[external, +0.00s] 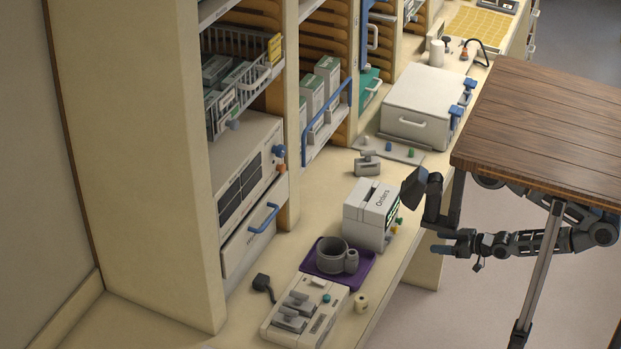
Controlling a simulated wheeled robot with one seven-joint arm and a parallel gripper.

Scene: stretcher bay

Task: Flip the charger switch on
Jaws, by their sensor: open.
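A pale unit with several grey blocks seated in it, which looks like the charger (270,327), lies on the counter at the bottom. A small teal knob (326,298) shows on its top; I cannot tell whether this is the switch or which way it is set. My gripper (430,218) is open and empty, at the right edge of the counter beside the white "Orders" box. It is up and to the right of the charger, well apart from it. The wooden top hides part of my arm.
The white "Orders" box (367,215) and a purple tray (311,264) with a grey mug (331,255) stand between my gripper and the charger. A small cream spool (361,303) and a black piece (263,284) flank the charger. A wooden tabletop (550,130) is at right.

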